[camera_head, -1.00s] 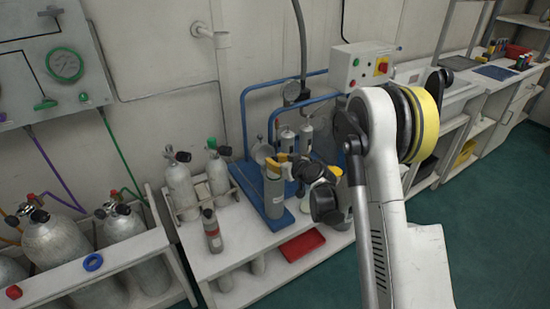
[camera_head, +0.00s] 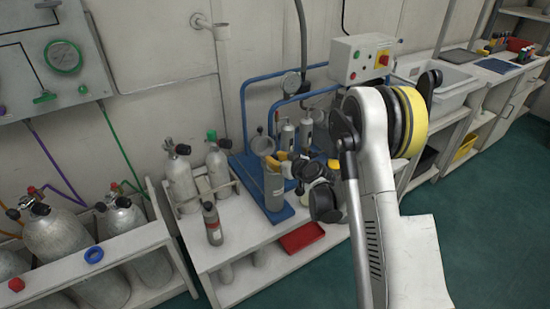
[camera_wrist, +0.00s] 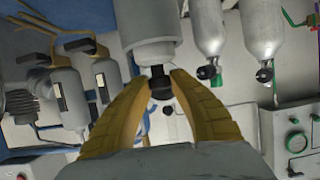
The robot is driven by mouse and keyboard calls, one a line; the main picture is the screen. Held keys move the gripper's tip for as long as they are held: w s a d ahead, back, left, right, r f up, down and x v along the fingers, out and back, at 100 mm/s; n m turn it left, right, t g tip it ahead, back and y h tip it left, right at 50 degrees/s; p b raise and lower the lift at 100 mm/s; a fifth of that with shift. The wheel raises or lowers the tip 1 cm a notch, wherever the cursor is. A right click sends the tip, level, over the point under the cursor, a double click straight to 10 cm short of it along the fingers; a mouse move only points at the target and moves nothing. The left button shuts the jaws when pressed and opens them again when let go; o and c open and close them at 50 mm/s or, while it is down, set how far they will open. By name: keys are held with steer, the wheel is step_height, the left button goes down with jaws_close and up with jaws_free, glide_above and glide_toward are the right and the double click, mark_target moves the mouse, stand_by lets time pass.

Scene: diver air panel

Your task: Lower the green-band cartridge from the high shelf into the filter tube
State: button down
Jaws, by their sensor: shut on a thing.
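My gripper (camera_head: 280,158) has yellow fingers, at the top of an upright grey cylinder (camera_head: 273,190) on the blue base (camera_head: 280,217). In the wrist view the fingers (camera_wrist: 161,92) are closed around a black knob (camera_wrist: 161,84) with a narrow neck. A wide grey cylinder with a collar (camera_wrist: 150,48) lies directly beyond the knob, in line with it. No green band shows; I cannot tell how much of the cartridge is inside the filter tube.
Two grey bottles (camera_head: 182,185) stand in a rack to the left. Blue tube rails (camera_head: 243,105) and silver canisters (camera_head: 306,128) are close behind my gripper.

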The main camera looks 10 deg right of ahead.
steer(key=shift+f, duration=1.1)
steer(key=c, duration=1.2)
jaws_free()
steer(key=v, duration=0.7)
steer(key=shift+s, duration=0.25)
steer(key=s+a+r+m+g+h, duration=0.1)
steer(key=s+a+r+g, duration=0.25)
steer(key=s+r, duration=0.95)
steer(key=s+r+m+h, duration=0.1)
steer(key=s, duration=0.6)
steer(key=s+r+m+g+h, duration=0.1)
steer(key=s, duration=0.6)
steer(key=s+d+r+g+h, duration=0.1)
steer(key=s, duration=0.7)
steer(key=shift+d+r+m, duration=0.1)
steer(key=shift+r+m, duration=0.25)
steer(key=shift+m, duration=0.05)
